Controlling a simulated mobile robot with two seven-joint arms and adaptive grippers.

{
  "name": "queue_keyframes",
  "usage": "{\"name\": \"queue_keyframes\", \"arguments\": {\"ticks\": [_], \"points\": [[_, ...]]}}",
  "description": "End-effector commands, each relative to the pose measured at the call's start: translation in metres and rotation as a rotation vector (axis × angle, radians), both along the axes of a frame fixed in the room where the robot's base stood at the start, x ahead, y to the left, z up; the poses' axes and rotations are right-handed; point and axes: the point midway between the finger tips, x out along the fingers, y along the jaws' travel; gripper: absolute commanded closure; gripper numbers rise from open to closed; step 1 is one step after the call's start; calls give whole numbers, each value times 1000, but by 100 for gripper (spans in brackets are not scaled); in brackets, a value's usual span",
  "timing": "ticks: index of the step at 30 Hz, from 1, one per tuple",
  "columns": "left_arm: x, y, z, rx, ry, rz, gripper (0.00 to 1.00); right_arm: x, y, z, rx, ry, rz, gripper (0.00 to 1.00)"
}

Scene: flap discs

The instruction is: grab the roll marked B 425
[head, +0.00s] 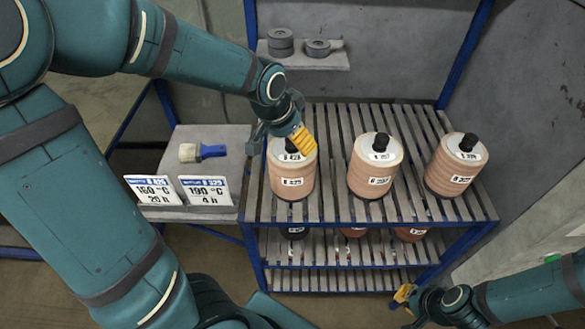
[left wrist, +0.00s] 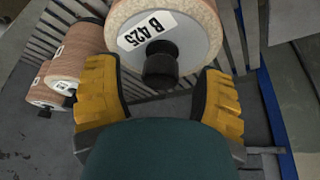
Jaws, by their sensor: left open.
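In the left wrist view the yellow fingers (left wrist: 160,88) are apart, one on each side of the knob, with gaps. My right gripper (head: 403,294) is low at the right, away from the rolls; its opening is too small to judge.
Two similar rolls stand to the right, a middle one (head: 373,172) and a right one (head: 454,172). More rolls sit on the lower shelf. A grey side table (head: 215,140) holds a brush (head: 203,152) and two temperature signs (head: 180,190). Blue posts frame the rack.

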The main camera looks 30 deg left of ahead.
Motion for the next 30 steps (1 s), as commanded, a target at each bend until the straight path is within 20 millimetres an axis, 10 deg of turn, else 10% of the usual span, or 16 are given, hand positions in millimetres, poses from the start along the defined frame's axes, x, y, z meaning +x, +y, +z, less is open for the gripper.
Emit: {"name": "queue_keyframes", "arguments": {"ticks": [9, 15, 30], "points": [[2, 0, -4, 0, 0, 0, 30, 0, 0, 0, 0, 0, 0, 100], [2, 0, -4, 0, 0, 0, 100, 0, 0, 0, 0, 0, 0, 100], [3, 0, 0, 0, -6, -1, 100, 0, 0, 0, 0, 0, 0, 100]]}}
